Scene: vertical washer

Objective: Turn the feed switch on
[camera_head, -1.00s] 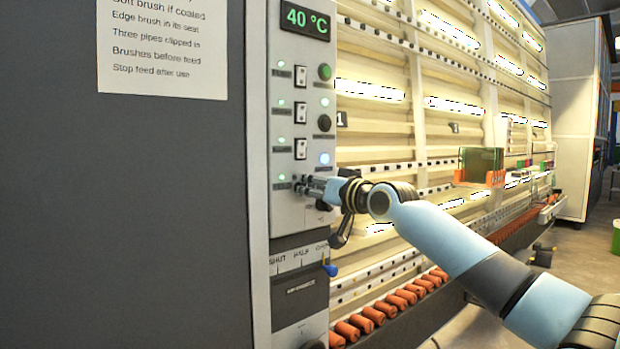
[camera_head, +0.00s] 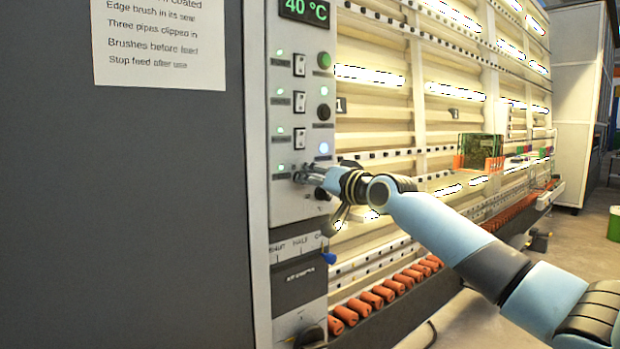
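The grey control panel (camera_head: 300,222) stands upright at the picture's centre-left. Three white-framed rocker switches show in a column: an upper (camera_head: 299,65), a middle (camera_head: 299,101) and a lower one (camera_head: 299,138). Their labels are too small to read, so I cannot tell which is the feed switch. A fourth row has a lit green lamp (camera_head: 280,168); my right gripper (camera_head: 303,176) covers the spot beside it. The fingertips are at or very near the panel face there. Their gap is too small to judge. My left gripper is not in view.
A green button (camera_head: 324,60), a black button (camera_head: 323,112) and a pale lit button (camera_head: 324,148) line the panel's right side. The washer's rollers (camera_head: 400,282) run away to the right.

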